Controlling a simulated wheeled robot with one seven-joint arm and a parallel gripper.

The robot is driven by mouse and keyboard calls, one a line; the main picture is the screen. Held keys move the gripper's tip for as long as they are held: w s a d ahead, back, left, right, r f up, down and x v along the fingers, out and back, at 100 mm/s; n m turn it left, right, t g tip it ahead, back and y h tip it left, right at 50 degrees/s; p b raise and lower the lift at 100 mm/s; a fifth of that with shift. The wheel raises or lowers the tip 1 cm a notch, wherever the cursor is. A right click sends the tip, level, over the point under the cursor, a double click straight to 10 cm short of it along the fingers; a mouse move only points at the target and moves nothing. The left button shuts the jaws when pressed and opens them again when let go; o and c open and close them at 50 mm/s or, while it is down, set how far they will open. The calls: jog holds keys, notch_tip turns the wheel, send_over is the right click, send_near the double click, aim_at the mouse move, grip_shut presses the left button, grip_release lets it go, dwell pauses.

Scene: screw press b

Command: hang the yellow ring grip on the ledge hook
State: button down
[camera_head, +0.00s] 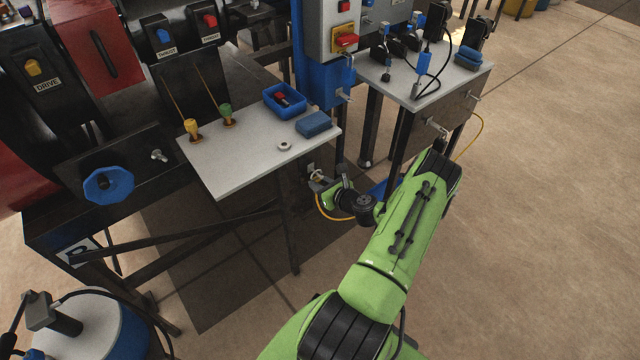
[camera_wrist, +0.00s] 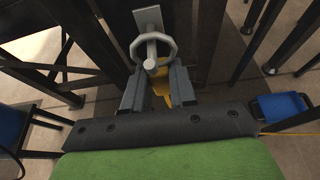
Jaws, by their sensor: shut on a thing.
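In the wrist view my gripper (camera_wrist: 157,84) is shut on the yellow ring grip; its yellow part (camera_wrist: 161,90) shows between the two jaws. A pale grey ring (camera_wrist: 136,48) stands just beyond the jaws. The hook (camera_wrist: 150,63) is a grey peg with a round end, on a pale plate (camera_wrist: 147,19). The peg's end appears inside the ring's outline; I cannot tell from depth how far it passes through. In the head view my gripper (camera_head: 322,184) is low, below the right end of the pale ledge, and the grip is too small there to make out.
The pale ledge (camera_head: 235,165) carries a blue tray (camera_head: 285,100), a blue block (camera_head: 313,124) and yellow and green handles. A second table (camera_head: 400,88) stands to the right. Dark legs and beams surround my gripper. Open floor lies right.

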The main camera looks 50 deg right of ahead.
jog(key=c, duration=0.8)
grip_release()
jog(key=p+v, duration=0.3)
jog(key=v, duration=1.2)
jog(key=shift+s+r+p, duration=0.1)
jog(key=shift+s+p, duration=0.25)
jog(key=shift+a, duration=0.1)
